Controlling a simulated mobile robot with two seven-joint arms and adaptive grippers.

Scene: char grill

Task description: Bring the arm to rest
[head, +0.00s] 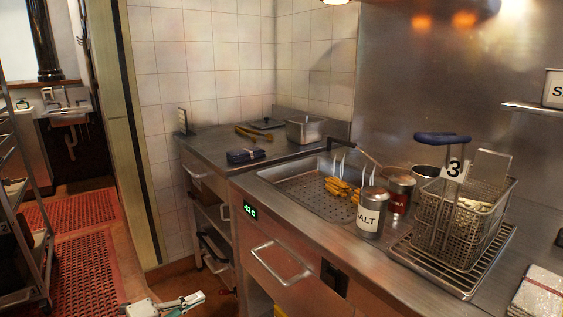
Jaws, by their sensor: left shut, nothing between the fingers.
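My left gripper (190,301) shows at the bottom edge, left of centre, low in front of the counter and above the floor. It is shut and holds nothing. The rest of my left arm is mostly cut off by the bottom edge. My right gripper is not in view.
A steel counter (299,206) with a drawer handle (281,264) stands right of the gripper. On it are a perforated tray (310,198), a salt can (371,220) and a fryer basket (455,235) on a rack. A wire shelf (38,285) stands far left; open floor lies between.

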